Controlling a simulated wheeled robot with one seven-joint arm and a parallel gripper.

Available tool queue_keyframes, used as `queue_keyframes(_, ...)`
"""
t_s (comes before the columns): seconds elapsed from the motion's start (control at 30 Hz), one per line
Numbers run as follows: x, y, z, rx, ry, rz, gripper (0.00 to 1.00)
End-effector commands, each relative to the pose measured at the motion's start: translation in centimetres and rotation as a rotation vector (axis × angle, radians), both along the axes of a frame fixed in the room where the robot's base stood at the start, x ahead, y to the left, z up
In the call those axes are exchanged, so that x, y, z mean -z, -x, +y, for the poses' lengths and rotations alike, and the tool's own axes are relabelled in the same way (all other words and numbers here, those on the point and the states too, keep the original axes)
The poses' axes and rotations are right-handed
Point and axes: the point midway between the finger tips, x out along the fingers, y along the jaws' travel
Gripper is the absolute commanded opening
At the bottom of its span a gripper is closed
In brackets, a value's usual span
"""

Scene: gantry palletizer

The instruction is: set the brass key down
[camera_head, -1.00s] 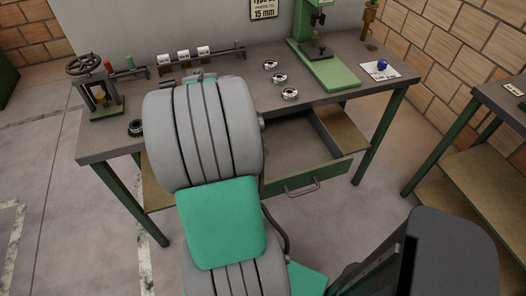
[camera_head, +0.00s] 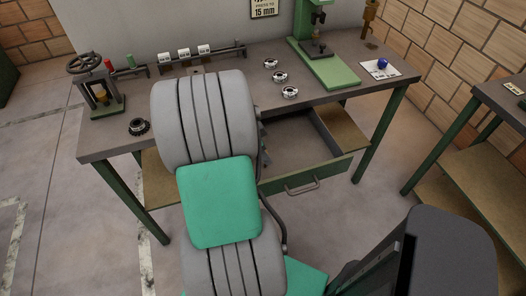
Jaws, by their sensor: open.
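I cannot make out the brass key anywhere in this view. My gripper is hidden behind my own grey and green arm, which covers the middle of the workbench (camera_head: 228,92). A small dark part shows at the arm's right edge, above the open drawer (camera_head: 305,181), but I cannot tell what it is. The visible part of the drawer's floor looks bare.
A hand-wheel press (camera_head: 88,82) and a dark gear (camera_head: 139,127) stand at the left. Several silver rings, one a ring (camera_head: 289,92), lie right of my arm. A green press (camera_head: 325,65) and a blue knob (camera_head: 383,63) on a white card are at the right.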

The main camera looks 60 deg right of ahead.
Motion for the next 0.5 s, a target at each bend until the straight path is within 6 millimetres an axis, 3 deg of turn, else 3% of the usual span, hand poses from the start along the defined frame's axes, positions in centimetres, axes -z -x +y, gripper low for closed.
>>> queue_keyframes(0.27,-1.7,-0.5,0.3,-0.003,0.004,-0.002,0.43)
queue_keyframes(0.5,-7.4,-2.2,2.0,-0.004,0.003,-0.003,0.43)
